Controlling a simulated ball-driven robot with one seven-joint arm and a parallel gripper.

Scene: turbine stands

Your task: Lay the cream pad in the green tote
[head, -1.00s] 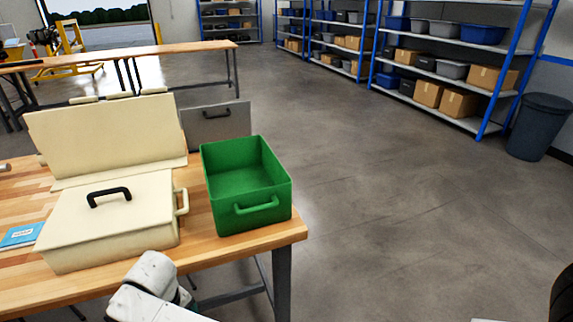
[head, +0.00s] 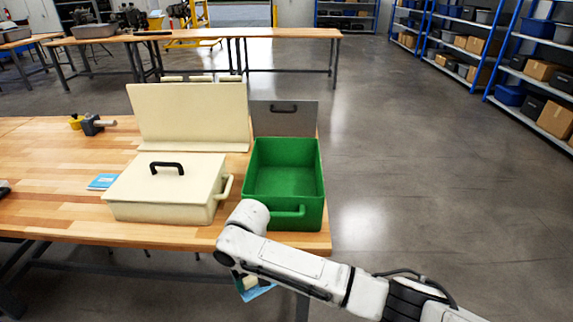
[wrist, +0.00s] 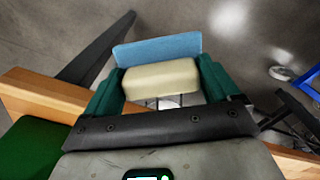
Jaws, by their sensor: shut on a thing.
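The cream pad (wrist: 160,80) sits between the two teal fingers of my gripper (wrist: 160,68) in the wrist view. A light blue piece (wrist: 158,48) lies against its far side. In the head view the pad (head: 250,282) shows only in part below the end of my arm, in front of the table's front edge and below the tabletop. The green tote (head: 303,222) stands open on the table's right end, and its visible inside is empty. Part of the green tote also shows at the lower left of the wrist view (wrist: 30,148).
A cream box (head: 160,208) with a black handle stands left of the tote. A cream upright panel (head: 190,115) and a grey panel (head: 285,117) stand behind. A blue booklet (head: 103,182) lies at left. The floor right of the table is open.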

